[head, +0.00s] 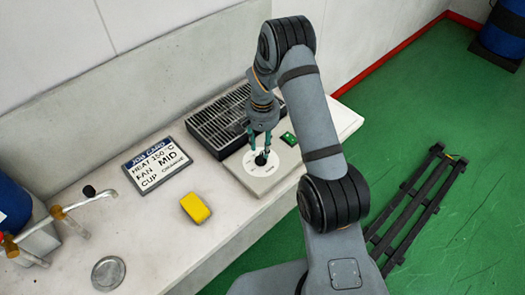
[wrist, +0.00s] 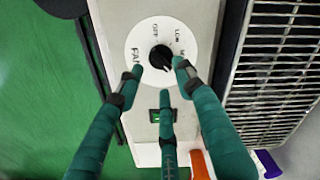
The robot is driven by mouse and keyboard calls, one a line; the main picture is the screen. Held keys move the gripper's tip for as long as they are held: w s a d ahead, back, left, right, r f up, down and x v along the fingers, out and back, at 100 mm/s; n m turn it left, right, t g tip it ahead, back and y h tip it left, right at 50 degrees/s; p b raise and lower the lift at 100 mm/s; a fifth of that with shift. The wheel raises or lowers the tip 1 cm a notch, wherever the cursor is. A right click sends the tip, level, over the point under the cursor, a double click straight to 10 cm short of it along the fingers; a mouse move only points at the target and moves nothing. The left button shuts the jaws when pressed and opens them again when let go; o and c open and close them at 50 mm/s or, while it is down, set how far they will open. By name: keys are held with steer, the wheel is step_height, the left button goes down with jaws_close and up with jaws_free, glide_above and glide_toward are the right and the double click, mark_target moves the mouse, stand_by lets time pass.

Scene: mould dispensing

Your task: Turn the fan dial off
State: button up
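The fan dial is a black knob (wrist: 161,57) on a white round plate (wrist: 137,42) marked FAN, OFF and LOW, with another label partly hidden by a finger. In the head view the knob (head: 261,159) sits on a pale panel (head: 262,187) in front of a grille. I cannot tell surely which mark the knob points to. My gripper (head: 259,146) points down over the dial. In the wrist view its green fingers (wrist: 160,78) are spread, with the tips near the knob's lower side. I cannot tell whether they touch it.
A black grille (head: 222,118) lies behind the panel. A small green switch (wrist: 154,115) is beside the dial. A job card (head: 157,165) reads FAN MID. A yellow block (head: 195,208), a metal disc (head: 108,272) and a tap-like fitting (head: 75,222) are on the left of the counter.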

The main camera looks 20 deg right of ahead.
mark_target(262, 156)
steer(key=shift+f+p, duration=0.45)
steer(key=shift+f, duration=1.85)
steer(key=c, duration=0.4)
jaws_close()
